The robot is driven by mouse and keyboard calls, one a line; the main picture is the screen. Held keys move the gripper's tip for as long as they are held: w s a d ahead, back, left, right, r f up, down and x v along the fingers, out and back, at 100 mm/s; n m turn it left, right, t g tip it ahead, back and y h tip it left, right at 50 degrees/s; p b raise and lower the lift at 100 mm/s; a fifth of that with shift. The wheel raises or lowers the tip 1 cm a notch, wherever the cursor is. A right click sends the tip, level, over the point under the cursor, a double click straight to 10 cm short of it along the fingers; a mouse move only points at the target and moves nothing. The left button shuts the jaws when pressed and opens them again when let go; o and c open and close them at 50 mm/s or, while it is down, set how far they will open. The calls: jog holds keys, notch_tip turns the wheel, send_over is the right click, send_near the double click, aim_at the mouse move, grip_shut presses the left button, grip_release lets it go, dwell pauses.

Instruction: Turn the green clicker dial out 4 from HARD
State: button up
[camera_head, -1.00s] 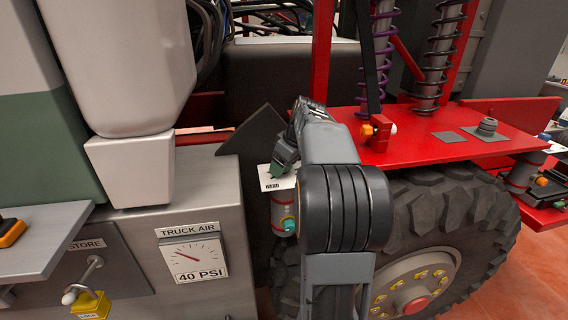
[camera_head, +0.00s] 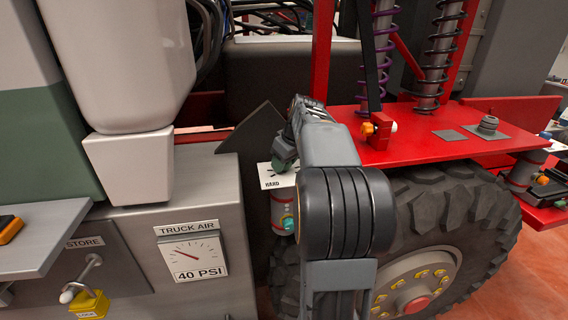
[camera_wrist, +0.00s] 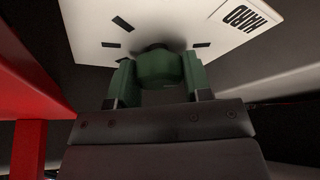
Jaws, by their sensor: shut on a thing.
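The green clicker dial (camera_wrist: 160,66) sits against a white plate (camera_wrist: 150,25) with black tick marks and the word HARD at its upper right in the wrist view. My gripper (camera_wrist: 159,78) is shut on the dial, with one green-looking finger on each side. In the head view the plate (camera_head: 268,183) shows left of my arm, with HARD at its lower left. My gripper (camera_head: 284,153) is over the plate there, and the dial is mostly hidden. Which tick the dial points to cannot be told.
A grey and red cylinder with a teal knob (camera_head: 288,221) stands below the plate. The red deck (camera_head: 420,150) and large tyre (camera_head: 455,210) lie right of my arm. The TRUCK AIR gauge (camera_head: 190,255) and grey cabinet are on the left.

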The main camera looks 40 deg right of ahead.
jog(key=m+h+b, duration=0.1)
jog(key=m, duration=0.2)
jog(key=shift+m, duration=0.3)
jog(key=m+h, duration=0.1)
jog(key=m, duration=0.2)
jog(key=shift+m+h, duration=0.3)
jog(key=shift+h, duration=0.1)
jog(key=m+g+h, duration=0.1)
jog(key=m, duration=0.2)
jog(key=shift+m+b, duration=0.3)
jog(key=shift+b, duration=0.05)
jog(key=m, duration=0.2)
jog(key=m+g+h, duration=0.1)
jog(key=m, duration=0.1)
jog(key=shift+m+g, duration=0.3)
jog(key=m+g, duration=0.1)
jog(key=m, duration=0.2)
jog(key=shift+m+h, duration=0.3)
jog(key=m+g+p, duration=0.1)
jog(key=m, duration=0.2)
jog(key=shift+r+m+g, duration=0.1)
jog(key=shift+m+g, duration=0.2)
jog(key=shift+g, duration=0.1)
jog(key=m+g+p, duration=0.1)
jog(key=m, duration=0.2)
jog(key=shift+m+y, duration=0.3)
jog(key=shift+y, duration=0.1)
jog(key=shift+m+g+y+p, duration=0.45)
jog(key=shift+m+g, duration=0.25)
jog(key=shift+m, duration=1.1)
